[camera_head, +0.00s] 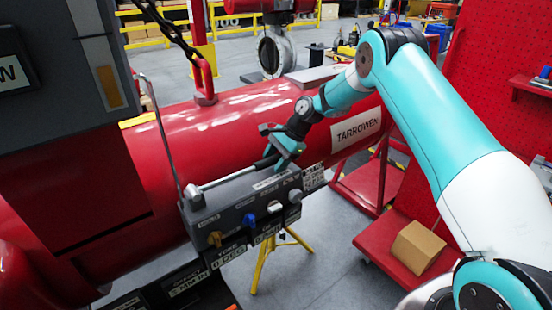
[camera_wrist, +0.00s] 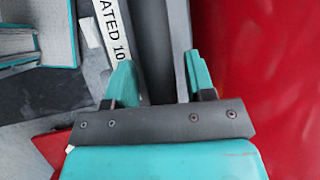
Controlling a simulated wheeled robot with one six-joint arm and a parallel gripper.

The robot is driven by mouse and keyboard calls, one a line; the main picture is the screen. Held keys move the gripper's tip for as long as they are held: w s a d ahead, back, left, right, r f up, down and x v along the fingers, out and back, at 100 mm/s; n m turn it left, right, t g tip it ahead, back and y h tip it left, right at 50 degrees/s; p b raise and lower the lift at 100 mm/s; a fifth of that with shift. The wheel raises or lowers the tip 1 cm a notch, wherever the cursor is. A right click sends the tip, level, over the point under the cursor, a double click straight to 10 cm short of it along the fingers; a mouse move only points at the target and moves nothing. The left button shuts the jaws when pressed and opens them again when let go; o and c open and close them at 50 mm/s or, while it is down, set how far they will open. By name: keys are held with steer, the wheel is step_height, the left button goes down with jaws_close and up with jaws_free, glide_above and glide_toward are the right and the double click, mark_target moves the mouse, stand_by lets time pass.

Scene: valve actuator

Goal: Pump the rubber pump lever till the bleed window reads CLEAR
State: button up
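The pump lever is a metal rod (camera_head: 226,180) with a black rubber end (camera_head: 266,162). It slants slightly upward to the right over the dark grey valve box (camera_head: 232,214). My gripper (camera_head: 279,158) is at the lever's black end, pointing down toward the box. In the wrist view, my two teal fingers (camera_wrist: 158,78) stand apart, with a dark bar (camera_wrist: 152,40) between or just beyond them. Contact with the lever is not clear. I cannot make out a bleed window or the word CLEAR; an amber strip (camera_head: 109,87) shows on the grey cabinet.
Gold (camera_head: 215,239), blue (camera_head: 249,220) and white (camera_head: 274,207) knobs line the box front. A red cylinder (camera_head: 240,118) lies behind it. A thin upright rod (camera_head: 160,130) stands left of the lever. A cardboard box (camera_head: 418,247) sits on a red shelf at right.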

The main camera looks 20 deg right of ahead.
steer(key=shift+d+r, duration=0.1)
steer(key=shift+r, duration=0.05)
steer(key=b+v, duration=0.2)
steer(key=v, duration=1.5)
steer(key=s+a+r+n+b, duration=0.1)
steer(key=s+a+r+n, duration=0.2)
steer(key=s+a+n, duration=0.35)
steer(key=s+a+r+n+b, duration=0.1)
steer(key=s+a+r+n, duration=0.2)
steer(key=s+a, duration=0.5)
steer(key=s+a+f+n+h+b, duration=0.1)
steer(key=s+a+f+n, duration=0.1)
steer(key=s+n, duration=0.4)
steer(key=s+a+f+n+g+h+b, duration=0.1)
steer(key=s+n, duration=0.5)
steer(key=s, duration=1.1)
steer(key=shift+s+a+f, duration=0.15)
steer(key=shift+a+f, duration=0.55)
steer(key=shift+f, duration=0.15)
